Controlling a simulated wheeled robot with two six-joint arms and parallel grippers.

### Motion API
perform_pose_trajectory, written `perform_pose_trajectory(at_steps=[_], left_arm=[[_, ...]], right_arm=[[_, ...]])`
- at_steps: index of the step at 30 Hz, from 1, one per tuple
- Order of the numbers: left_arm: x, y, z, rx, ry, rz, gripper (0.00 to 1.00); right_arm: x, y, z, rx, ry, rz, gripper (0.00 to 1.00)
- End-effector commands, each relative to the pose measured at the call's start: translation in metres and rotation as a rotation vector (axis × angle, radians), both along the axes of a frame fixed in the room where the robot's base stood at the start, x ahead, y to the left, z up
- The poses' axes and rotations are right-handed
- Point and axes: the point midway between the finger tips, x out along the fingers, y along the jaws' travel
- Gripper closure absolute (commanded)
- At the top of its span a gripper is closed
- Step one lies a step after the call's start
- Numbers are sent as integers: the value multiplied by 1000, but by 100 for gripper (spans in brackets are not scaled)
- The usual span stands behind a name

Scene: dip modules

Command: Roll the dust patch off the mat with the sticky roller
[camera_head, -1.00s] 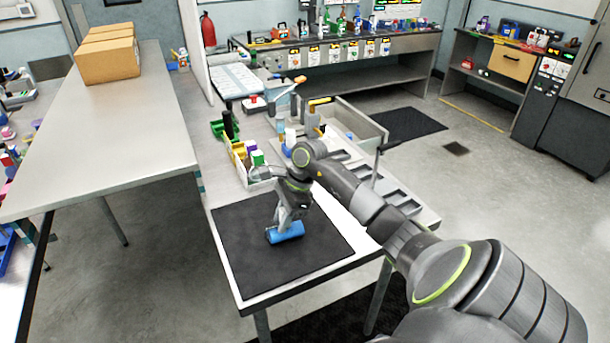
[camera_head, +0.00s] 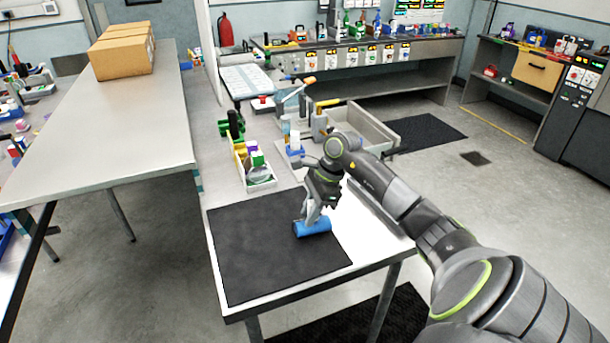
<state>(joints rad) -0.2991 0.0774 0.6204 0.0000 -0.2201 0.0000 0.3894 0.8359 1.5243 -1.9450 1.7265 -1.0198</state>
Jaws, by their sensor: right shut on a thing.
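The dark square mat (camera_head: 262,258) lies on the near end of the white table. The sticky roller (camera_head: 312,228) has a blue cylinder and sits at the mat's right part, near its right edge; it looks to be on the mat or just above it. My right gripper (camera_head: 315,206) is above the cylinder, shut on the roller, whose handle is mostly hidden by the fingers. I cannot make out a dust patch on the mat. My left gripper is not in view.
Behind the mat stands a bin of bottles and small items (camera_head: 257,176), with a green bin (camera_head: 226,128) farther back. A grey open box (camera_head: 368,128) stands at the back right. A long grey table with cardboard boxes (camera_head: 122,52) is on the left. The mat's left part is clear.

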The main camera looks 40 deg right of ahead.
Motion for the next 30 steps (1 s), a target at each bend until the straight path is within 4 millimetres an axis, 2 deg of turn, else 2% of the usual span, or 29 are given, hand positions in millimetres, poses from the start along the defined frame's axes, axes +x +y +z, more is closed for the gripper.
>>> perform_pose_trajectory(at_steps=[1, 2, 18, 23, 30], left_arm=[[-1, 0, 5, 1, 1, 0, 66], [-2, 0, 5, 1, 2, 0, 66], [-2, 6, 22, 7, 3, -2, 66], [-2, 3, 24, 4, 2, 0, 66], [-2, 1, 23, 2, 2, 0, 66]], right_arm=[[0, -2, 18, -5, -6, 1, 98], [0, -3, 22, -4, -3, -1, 98], [-4, -13, 69, -1, -3, -13, 98], [-4, -14, 77, -1, -2, -16, 98], [-4, -14, 78, 0, -2, -16, 98]])
